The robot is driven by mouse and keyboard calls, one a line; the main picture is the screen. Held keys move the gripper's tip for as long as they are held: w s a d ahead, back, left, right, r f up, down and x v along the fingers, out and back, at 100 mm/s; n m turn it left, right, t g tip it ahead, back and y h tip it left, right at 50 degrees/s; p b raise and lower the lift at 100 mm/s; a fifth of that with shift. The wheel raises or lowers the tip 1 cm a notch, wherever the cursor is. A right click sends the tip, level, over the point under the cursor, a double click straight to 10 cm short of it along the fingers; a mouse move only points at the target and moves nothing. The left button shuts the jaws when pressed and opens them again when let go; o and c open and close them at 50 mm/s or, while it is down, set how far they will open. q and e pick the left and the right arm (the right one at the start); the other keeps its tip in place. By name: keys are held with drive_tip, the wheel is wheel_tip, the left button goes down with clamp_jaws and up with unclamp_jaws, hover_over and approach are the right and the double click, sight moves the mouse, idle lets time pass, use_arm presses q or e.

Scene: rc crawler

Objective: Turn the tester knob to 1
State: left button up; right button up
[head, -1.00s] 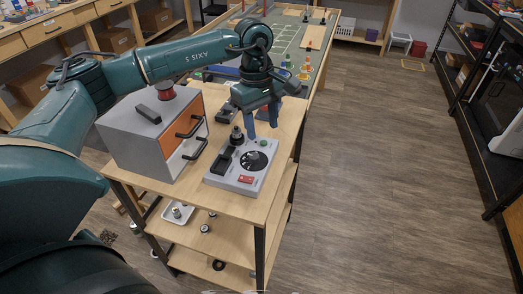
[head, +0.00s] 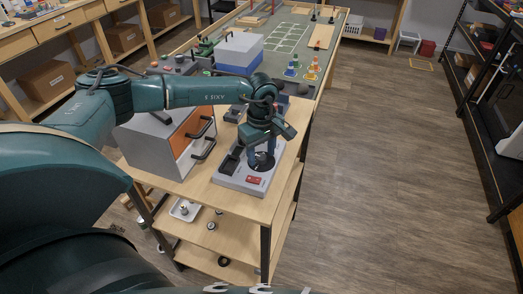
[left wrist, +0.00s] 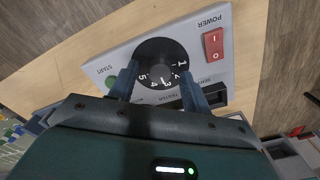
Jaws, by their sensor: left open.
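The tester (head: 228,181) is a light grey box on the wooden bench top. Its black round dial (left wrist: 158,50) carries white numbers, with 1 toward the right and 5 toward the left in the left wrist view. My left gripper (head: 262,157) points down over the dial. Its two blue fingers are open, with a gap between them, and also show over the dial's near part in the left wrist view (left wrist: 160,74). The knob's grip and pointer are mostly hidden, and I cannot tell whether a finger touches it. My right gripper is not in view.
A red power switch (left wrist: 213,43) and a green start button (left wrist: 111,80) flank the dial. A grey and orange case with black handles (head: 160,145) stands left of the tester. A blue and white box (head: 240,50) is behind. Floor at right is clear.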

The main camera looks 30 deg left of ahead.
use_arm(q)
drive_tip(key=shift+f, duration=0.25)
drive_tip(key=c, duration=1)
